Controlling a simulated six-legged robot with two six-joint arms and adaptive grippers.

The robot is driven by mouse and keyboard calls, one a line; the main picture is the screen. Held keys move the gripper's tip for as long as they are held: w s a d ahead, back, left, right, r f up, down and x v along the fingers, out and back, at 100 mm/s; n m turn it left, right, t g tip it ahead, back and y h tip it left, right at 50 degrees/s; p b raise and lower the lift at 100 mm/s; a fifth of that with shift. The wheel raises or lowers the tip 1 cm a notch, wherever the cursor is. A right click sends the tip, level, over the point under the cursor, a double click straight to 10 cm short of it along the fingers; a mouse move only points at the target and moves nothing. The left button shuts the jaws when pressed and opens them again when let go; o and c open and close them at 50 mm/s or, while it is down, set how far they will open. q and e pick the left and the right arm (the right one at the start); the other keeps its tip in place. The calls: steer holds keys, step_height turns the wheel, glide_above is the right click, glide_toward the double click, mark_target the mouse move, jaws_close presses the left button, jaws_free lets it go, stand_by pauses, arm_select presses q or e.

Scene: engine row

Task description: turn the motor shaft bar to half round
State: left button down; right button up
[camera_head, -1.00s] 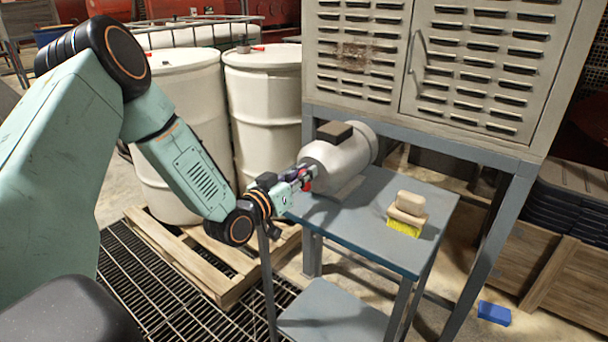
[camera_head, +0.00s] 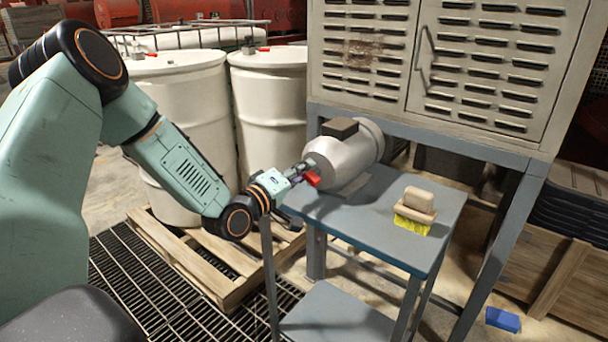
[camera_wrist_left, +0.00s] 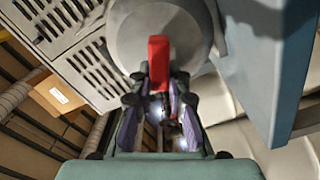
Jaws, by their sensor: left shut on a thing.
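The motor (camera_head: 347,155) is a grey cylinder with a dark box on top, lying on a blue-grey table (camera_head: 335,225). Its red shaft bar (camera_head: 312,178) is at the motor's near left end. My left gripper (camera_head: 300,174) is at that end, shut on the bar. In the left wrist view the red bar (camera_wrist_left: 159,62) stands up between the fingers of the left gripper (camera_wrist_left: 160,95), in front of the round motor face (camera_wrist_left: 188,28). The exact contact is partly hidden by the fingers. My right gripper is not in view.
A brush (camera_head: 414,210) with yellow bristles stands on the table to the right of the motor. A louvred cabinet (camera_head: 470,70) rises behind. White drums (camera_head: 185,120) stand on a wooden pallet (camera_head: 215,262) at left. A blue block (camera_head: 503,319) lies on the floor.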

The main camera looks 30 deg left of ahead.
mark_target(309, 181)
arm_select(q)
steer(key=n+b, duration=0.1)
steer(key=n, duration=0.1)
steer(key=f+n+b, duration=0.1)
steer(key=n, duration=0.1)
steer(key=n+b, duration=0.1)
steer(key=n, duration=0.1)
steer(key=shift+s+f, duration=0.1)
steer(key=shift+f, duration=0.2)
steer(key=n+b, duration=0.2)
steer(key=n, duration=0.1)
steer(key=f+n+b, duration=0.1)
steer(key=n+b, duration=0.2)
steer(key=shift+d+n, duration=0.2)
steer(key=shift+n, duration=0.2)
steer(key=n+b, duration=0.4)
steer(key=d+n+b, duration=0.1)
steer(key=n+b, duration=0.1)
steer(key=shift+f, duration=0.3)
steer(key=shift+d+r+n+b, duration=0.1)
steer(key=shift+d+n+b, duration=0.05)
steer(key=shift+n+b, duration=0.85)
steer(key=shift+d+n+b, duration=0.1)
steer(key=shift+n+b, duration=0.65)
steer(key=shift+n, duration=0.35)
steer(key=c, duration=1.3)
jaws_free()
steer(key=shift+r, duration=0.1)
steer(key=shift+a, duration=0.1)
